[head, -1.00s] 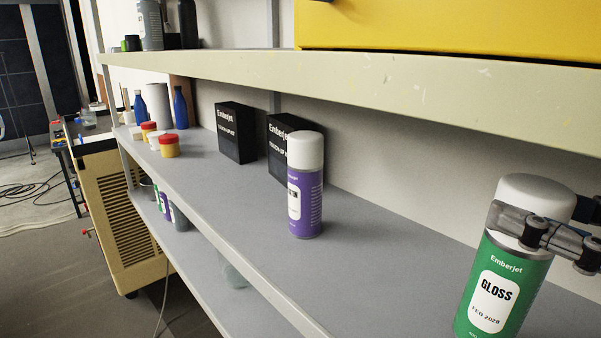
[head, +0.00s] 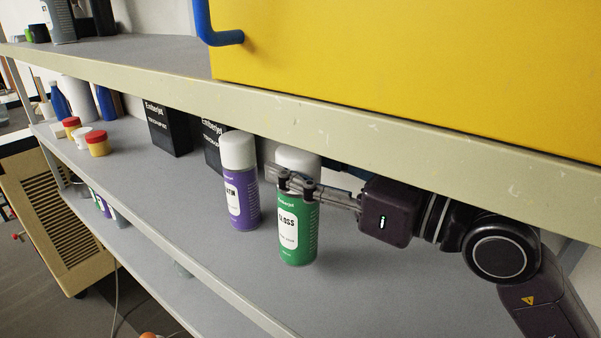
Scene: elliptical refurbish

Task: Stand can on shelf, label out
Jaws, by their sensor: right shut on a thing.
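The green spray can (head: 298,240) with a white cap stands upright, or nearly so, at the grey middle shelf (head: 365,300). Whether the can's base bears on the shelf is hard to tell. A purple spray can (head: 241,190) with a white cap stands upright just left of the green one, its label turned left. My left gripper is not in view.
Black boxes (head: 167,130) stand behind the purple can. Red-lidded jars (head: 97,143) and blue bottles (head: 106,103) are at the shelf's left end. The upper shelf edge (head: 330,117) runs close above the arm, with a yellow cabinet (head: 400,70) on it. The shelf front is clear.

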